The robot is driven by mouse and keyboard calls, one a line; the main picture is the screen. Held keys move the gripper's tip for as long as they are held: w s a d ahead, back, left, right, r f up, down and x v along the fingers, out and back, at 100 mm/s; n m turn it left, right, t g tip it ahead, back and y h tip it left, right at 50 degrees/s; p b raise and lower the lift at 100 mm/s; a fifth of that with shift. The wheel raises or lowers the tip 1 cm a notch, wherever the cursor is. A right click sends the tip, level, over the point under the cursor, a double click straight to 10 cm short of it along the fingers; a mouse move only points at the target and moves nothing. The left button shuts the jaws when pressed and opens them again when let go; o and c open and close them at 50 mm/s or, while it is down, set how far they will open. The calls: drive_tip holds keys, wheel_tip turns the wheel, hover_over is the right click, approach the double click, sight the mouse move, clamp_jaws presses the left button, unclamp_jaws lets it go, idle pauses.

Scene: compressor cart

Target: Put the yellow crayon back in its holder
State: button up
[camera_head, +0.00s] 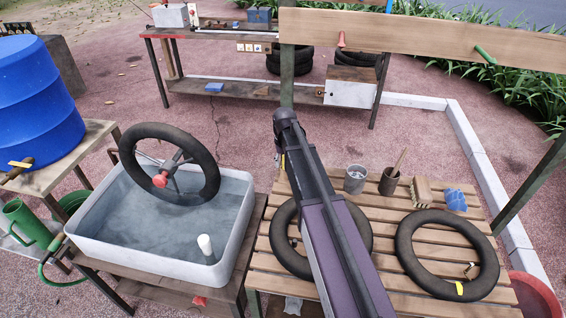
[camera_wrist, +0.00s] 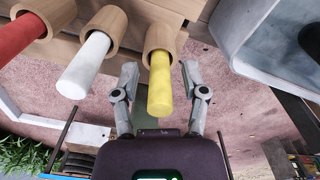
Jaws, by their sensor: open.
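The yellow crayon (camera_wrist: 160,84) stands out of a wooden tube-shaped holder (camera_wrist: 166,37) in the wrist view, its far end inside the holder's opening. My gripper (camera_wrist: 160,71) is open, with one finger on each side of the yellow crayon and gaps showing between. A white crayon (camera_wrist: 86,65) and a red crayon (camera_wrist: 20,38) sit in similar wooden holders to the left. How deep the yellow crayon is seated cannot be seen.
In the head view, a water tub (camera_head: 228,272) with a wheel (camera_head: 128,150) stands left of my arm. A slatted table (camera_head: 385,216) bears tyres, a grey cup (camera_head: 355,180), a brown cup (camera_head: 389,182) and a brush (camera_head: 422,192). A blue barrel (camera_head: 38,98) stands far left.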

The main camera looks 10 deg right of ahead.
drive_tip(key=shift+r, duration=0.1)
wheel_tip(320, 180, up, 12)
drive_tip(key=p, duration=1.2)
idle(0.9)
drive_tip(key=s, duration=2.2)
drive_tip(key=shift+s+a, duration=0.25)
